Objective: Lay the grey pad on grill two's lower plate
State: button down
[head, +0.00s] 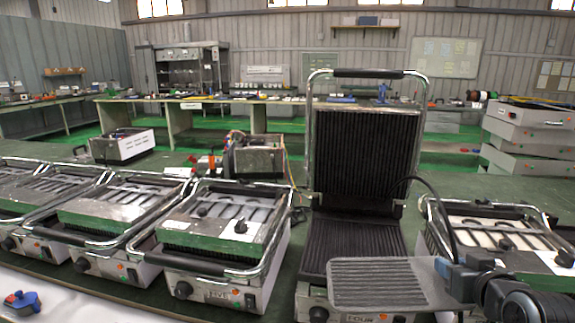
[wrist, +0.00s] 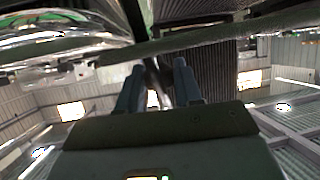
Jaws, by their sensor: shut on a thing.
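The grey pad (head: 375,284) is a flat ribbed slab, held roughly level in front of and partly over the open grill's lower plate (head: 350,240). My gripper (head: 446,268) is shut on the pad's right side. In the wrist view the pad shows nearly edge-on as a long grey strip (wrist: 240,32), beyond the fingers of my gripper (wrist: 158,72). The open grill's ribbed upper plate (head: 365,150) stands upright. The pad hides the front of the lower plate. The open grill's label seems to read FOUR; I see no label reading two.
A closed grill labelled FIVE (head: 215,240) stands left of the open one, with more closed grills farther left. Another closed grill (head: 500,235) stands close on the right, partly behind my arm. A blue-and-red object (head: 22,300) lies on the white surface at lower left.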

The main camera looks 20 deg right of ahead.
aim_at(389, 283)
jog(key=w+a+f+n+y, duration=0.1)
jog(key=w+a, duration=0.1)
jog(key=a, duration=0.1)
jog(key=w+a+f+n+y, duration=0.1)
jog(key=w+a+y, duration=0.1)
jog(key=a, duration=0.2)
jog(key=w+a+f+n+t+y, duration=0.1)
jog(key=w+a+f+n, duration=0.1)
jog(key=a, duration=0.2)
jog(key=shift+a, duration=0.2)
jog(key=w+a+f+n+y, duration=0.1)
jog(key=a+f+n+y, duration=0.15)
jog(key=a, duration=0.55)
jog(key=w+a+f+n+y, duration=0.1)
jog(key=a+f+n+y, duration=0.15)
jog(key=a, duration=0.45)
jog(key=s+f+m+h, duration=0.1)
jog(key=s+f+m, duration=0.1)
jog(key=f, duration=0.5)
jog(key=s+f+m+h, duration=0.1)
jog(key=s+f+h, duration=0.1)
jog(key=s+f, duration=0.2)
notch_tip(389, 283, down, 4)
jog(key=shift+s+a+r+m+t, duration=0.15)
jog(key=shift+s+a+m+t, duration=0.15)
jog(key=shift+m, duration=0.1)
jog(key=shift+d, duration=0.15)
